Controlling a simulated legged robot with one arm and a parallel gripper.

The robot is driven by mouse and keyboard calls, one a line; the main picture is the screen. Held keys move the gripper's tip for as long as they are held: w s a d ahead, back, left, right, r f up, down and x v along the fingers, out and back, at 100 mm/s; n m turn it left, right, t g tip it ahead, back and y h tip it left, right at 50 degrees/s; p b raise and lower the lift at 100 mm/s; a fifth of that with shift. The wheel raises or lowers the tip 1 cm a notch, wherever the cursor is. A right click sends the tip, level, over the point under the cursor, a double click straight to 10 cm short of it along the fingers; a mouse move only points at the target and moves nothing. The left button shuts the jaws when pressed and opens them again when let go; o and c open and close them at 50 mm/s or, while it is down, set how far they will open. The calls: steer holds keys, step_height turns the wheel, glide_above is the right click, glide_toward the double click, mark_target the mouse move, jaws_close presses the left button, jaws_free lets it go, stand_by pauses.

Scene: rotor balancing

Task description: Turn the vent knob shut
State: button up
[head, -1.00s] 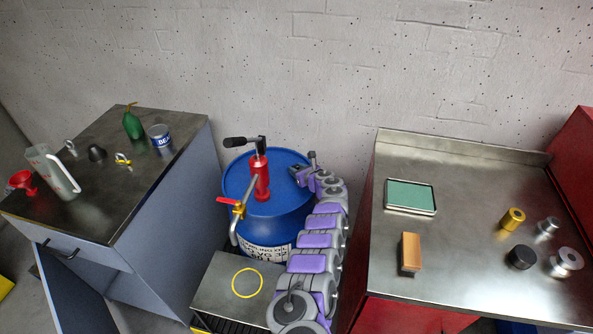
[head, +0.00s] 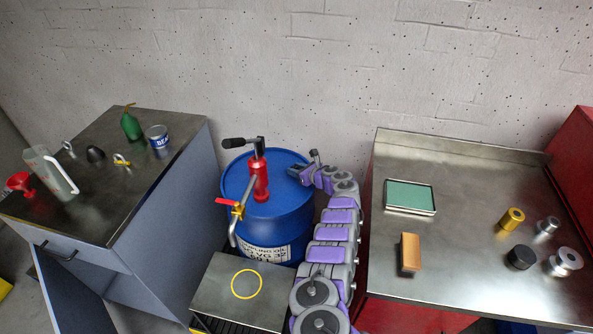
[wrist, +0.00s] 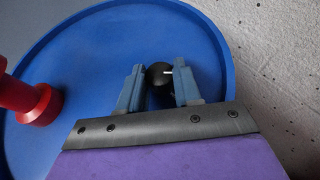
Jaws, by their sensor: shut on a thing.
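The blue drum (head: 270,218) stands between the two benches. In the wrist view its blue top (wrist: 100,45) fills much of the picture. The vent knob (wrist: 157,73) is a small dark round knob with a white mark, near the drum's rim. My gripper (wrist: 160,82) is shut on the knob, with one finger on each side of it. In the head view my gripper (head: 297,171) is at the right side of the drum top, and the knob cannot be made out there. The lower part of the knob is partly hidden by my fingers.
A red hand pump (head: 260,178) with a yellow, red-handled tap (head: 238,210) stands on the drum, left of my gripper. The right bench (head: 460,240) is close beside my arm. A metal box with a yellow ring (head: 247,284) stands in front.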

steer(key=o, duration=1)
steer(key=shift+o, duration=0.2)
steer(key=shift+r, duration=0.1)
step_height(320, 180, up, 3)
steer(key=shift+w+a+p, duration=0.1)
steer(key=shift+p, duration=0.85)
steer(key=shift+s+r, duration=0.2)
steer(key=shift+s, duration=0.4)
steer(key=shift+s+p, duration=0.3)
steer(key=shift+s, duration=0.05)
steer(key=s, duration=0.1)
steer(key=s+p, duration=0.1)
steer(key=s+d+r+p, duration=0.1)
steer(key=s, duration=0.1)
steer(key=shift+d, duration=0.1)
steer(key=s+p, duration=0.2)
steer(key=p, duration=0.2)
steer(key=s+d+p, duration=0.1)
steer(key=s+p, duration=0.1)
steer(key=p, duration=0.1)
steer(key=shift+s+r+p, duration=0.2)
steer(key=shift+s+p, duration=0.05)
steer(key=shift+p, duration=0.15)
steer(key=s+p, duration=0.3)
steer(key=shift+s+d+r, duration=0.1)
steer(key=shift+s+d, duration=0.25)
steer(key=shift+s, duration=0.05)
steer(key=shift+s+d+p, duration=0.1)
steer(key=shift+s+p, duration=0.6)
steer(key=shift+s, duration=0.05)
